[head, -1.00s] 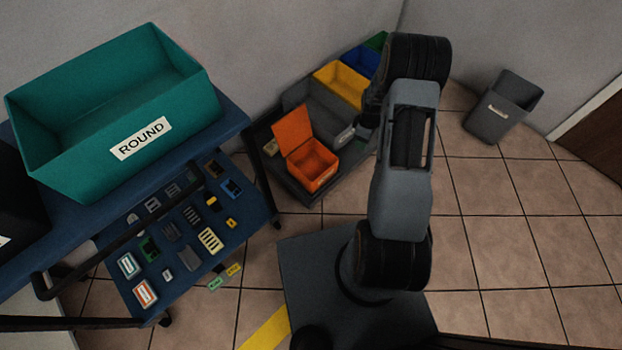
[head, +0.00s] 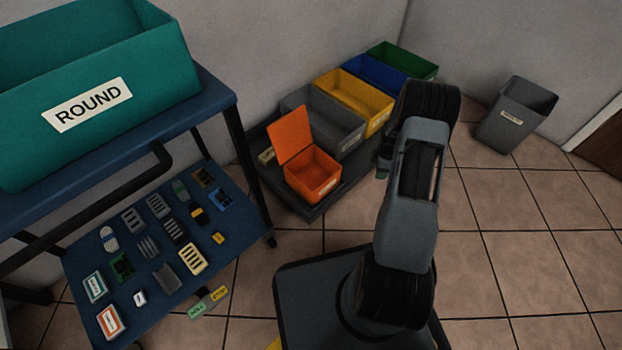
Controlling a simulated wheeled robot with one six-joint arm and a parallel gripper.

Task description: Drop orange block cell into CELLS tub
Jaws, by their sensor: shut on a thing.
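An orange tub (head: 313,180) with its lid standing open sits on a low dark platform. Its label is too small to read, so I cannot tell whether it is the CELLS tub. My gripper (head: 383,164) shows only as a small dark part at the left edge of my arm, to the right of the orange tub. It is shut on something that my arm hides. A white block with an orange border (head: 111,322) lies at the near end of the cart's lower shelf; I cannot tell whether it is an orange block cell.
Grey (head: 325,122), yellow (head: 357,101), blue (head: 374,74) and green (head: 403,60) tubs stand behind the orange one. A teal tub marked ROUND (head: 88,103) stands on the blue cart (head: 215,92). A grey bin (head: 515,115) stands right. Tiled floor is open at right.

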